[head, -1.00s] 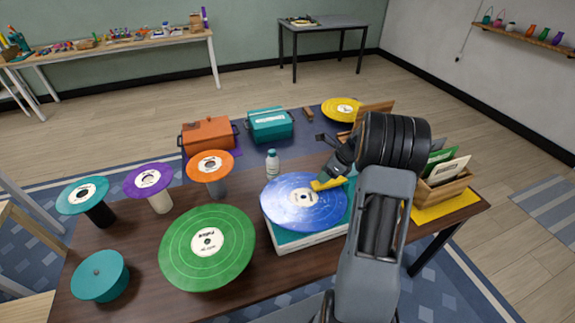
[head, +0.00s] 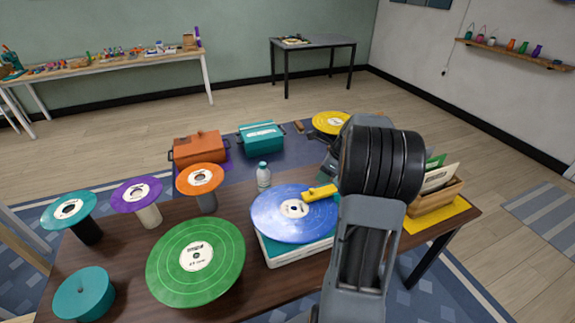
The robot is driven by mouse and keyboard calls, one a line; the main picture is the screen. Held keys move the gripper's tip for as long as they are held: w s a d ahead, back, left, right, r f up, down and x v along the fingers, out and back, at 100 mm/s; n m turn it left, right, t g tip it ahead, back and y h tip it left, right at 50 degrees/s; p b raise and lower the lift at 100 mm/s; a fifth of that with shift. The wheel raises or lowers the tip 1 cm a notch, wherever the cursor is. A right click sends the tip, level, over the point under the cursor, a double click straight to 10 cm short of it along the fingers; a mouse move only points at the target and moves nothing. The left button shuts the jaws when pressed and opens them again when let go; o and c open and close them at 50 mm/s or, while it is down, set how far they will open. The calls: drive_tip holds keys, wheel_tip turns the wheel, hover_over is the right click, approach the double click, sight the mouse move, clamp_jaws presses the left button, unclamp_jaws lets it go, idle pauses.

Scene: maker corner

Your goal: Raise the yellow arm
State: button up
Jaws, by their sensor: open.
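The yellow arm (head: 320,192) lies over the right part of a blue record (head: 280,215) on a teal and white player (head: 290,252). Its right end is hidden behind my arm; I cannot tell whether its tip touches the record. My gripper (head: 331,168) shows only as a dark grey sliver at the left edge of my arm's black ringed joint, just above and right of the yellow arm. It is open; its fingertips are mostly hidden, and I see nothing held.
A green record (head: 196,258) stands left of the player. Purple (head: 136,192) and orange (head: 200,178) records stand on posts behind it. A bottle (head: 264,177) is close behind the player. A wooden record crate (head: 437,197) stands at the right on a yellow mat.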

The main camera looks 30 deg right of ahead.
drive_tip(key=v, duration=0.6)
drive_tip(key=s+a+r+n+p, duration=0.1)
drive_tip(key=a+r+n+p, duration=0.1)
drive_tip(key=a+n, duration=0.3)
drive_tip(key=s+a+r+n+h+p, duration=0.1)
drive_tip(key=s+a+r+n+p, duration=0.1)
drive_tip(key=a+r+n, duration=0.2)
drive_tip(key=s+a+r+n+h+p, duration=0.1)
drive_tip(key=s+a+r+n, duration=0.1)
drive_tip(key=a+n, duration=0.5)
drive_tip(key=shift+s+a+r+p, duration=0.2)
drive_tip(key=shift+a+r+p, duration=0.2)
drive_tip(key=shift+a+r, duration=0.75)
drive_tip(key=shift+a+f+n, duration=0.3)
drive_tip(key=shift+f+n, duration=0.05)
drive_tip(key=shift+n, duration=0.05)
